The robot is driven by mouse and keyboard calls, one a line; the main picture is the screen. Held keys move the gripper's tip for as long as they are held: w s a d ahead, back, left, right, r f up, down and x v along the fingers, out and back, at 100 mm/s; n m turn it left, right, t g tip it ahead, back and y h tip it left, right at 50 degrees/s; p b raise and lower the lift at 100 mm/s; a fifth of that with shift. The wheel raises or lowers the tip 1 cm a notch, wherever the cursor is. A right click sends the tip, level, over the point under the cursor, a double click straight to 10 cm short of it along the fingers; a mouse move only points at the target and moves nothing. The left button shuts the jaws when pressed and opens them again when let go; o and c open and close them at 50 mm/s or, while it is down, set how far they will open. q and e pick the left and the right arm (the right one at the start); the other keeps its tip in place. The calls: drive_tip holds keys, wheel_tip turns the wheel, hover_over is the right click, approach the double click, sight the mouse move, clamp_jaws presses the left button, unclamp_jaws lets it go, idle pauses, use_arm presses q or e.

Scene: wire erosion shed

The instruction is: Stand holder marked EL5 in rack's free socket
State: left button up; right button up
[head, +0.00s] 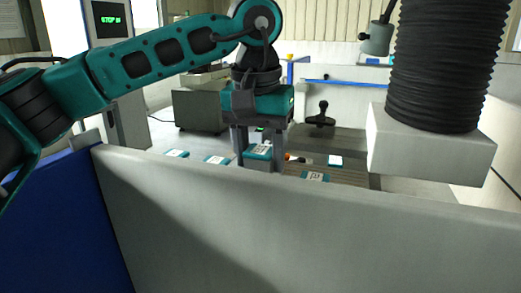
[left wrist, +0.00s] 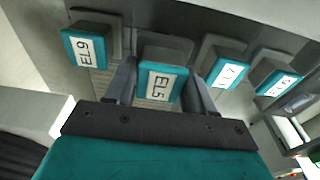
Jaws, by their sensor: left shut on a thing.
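My left gripper (head: 258,158) points down beyond the pale wall in the head view. Its fingers are shut on the teal holder (head: 258,151) with a white label. In the left wrist view the label on this holder (left wrist: 160,83) reads EL5, and a finger of the gripper (left wrist: 161,88) lies on each side of it. Other teal holders stand around it: one that seems marked EL9 (left wrist: 84,48), one marked EL7 (left wrist: 229,73) and one with a label hard to read (left wrist: 278,83). I cannot make out the rack's free socket. My right gripper is not in view.
A pale wall (head: 300,225) crosses the front of the head view and hides the lower part of the work area. A black bellows (head: 447,65) above a white block (head: 430,148) hangs at the right. A slatted surface (head: 352,178) lies behind the wall.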

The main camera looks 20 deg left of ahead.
use_arm(q)
drive_tip(key=shift+f+b, duration=0.7)
drive_tip(key=shift+f, duration=0.6)
drive_tip(key=shift+f, duration=0.25)
drive_tip(key=o, duration=1.2)
drive_tip(key=shift+o, duration=1.3)
drive_tip(key=shift+f, duration=0.1)
